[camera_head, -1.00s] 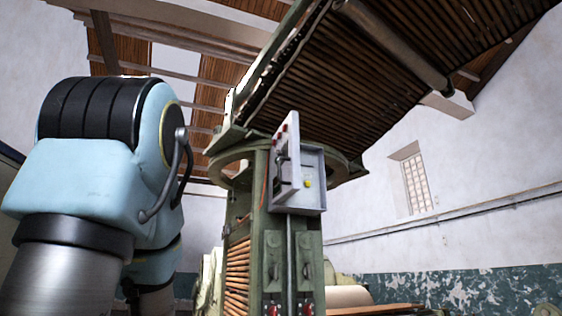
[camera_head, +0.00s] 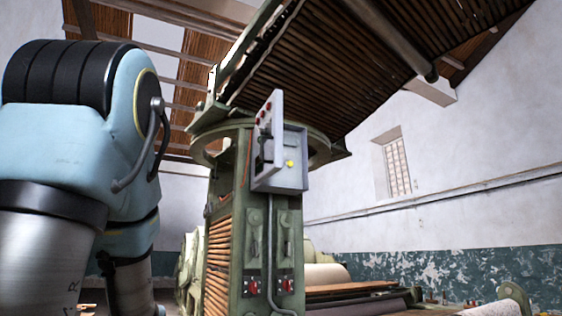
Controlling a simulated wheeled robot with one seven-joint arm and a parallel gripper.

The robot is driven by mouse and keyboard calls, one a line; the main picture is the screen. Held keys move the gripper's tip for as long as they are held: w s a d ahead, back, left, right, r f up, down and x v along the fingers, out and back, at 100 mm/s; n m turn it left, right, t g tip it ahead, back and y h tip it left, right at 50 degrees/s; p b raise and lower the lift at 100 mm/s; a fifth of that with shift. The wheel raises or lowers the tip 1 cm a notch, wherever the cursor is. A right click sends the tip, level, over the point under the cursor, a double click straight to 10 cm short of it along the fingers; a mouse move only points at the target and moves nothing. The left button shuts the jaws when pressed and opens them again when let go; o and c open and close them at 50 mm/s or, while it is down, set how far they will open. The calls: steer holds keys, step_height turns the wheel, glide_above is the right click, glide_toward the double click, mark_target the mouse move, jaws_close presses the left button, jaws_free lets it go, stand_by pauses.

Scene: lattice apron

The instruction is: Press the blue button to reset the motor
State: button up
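A grey control box (camera_head: 293,158) with its door (camera_head: 268,135) swung open is mounted on the front of a green machine column (camera_head: 230,222). Red buttons or lamps (camera_head: 263,114) show on the door, with a dark handle or switch below them. A yellow knob (camera_head: 290,164) shows inside the box. Red switches (camera_head: 252,287) sit low on the column. I cannot make out a blue button. My arm fills the left side of the picture, apart from the box. My gripper is not in view.
A slatted wooden conveyor (camera_head: 345,65) slopes overhead above a round green ring (camera_head: 320,150). Rollers and a low machine bed (camera_head: 350,292) stand at the lower right. A pale wall with a window (camera_head: 397,167) is behind. Open space shows right of the box.

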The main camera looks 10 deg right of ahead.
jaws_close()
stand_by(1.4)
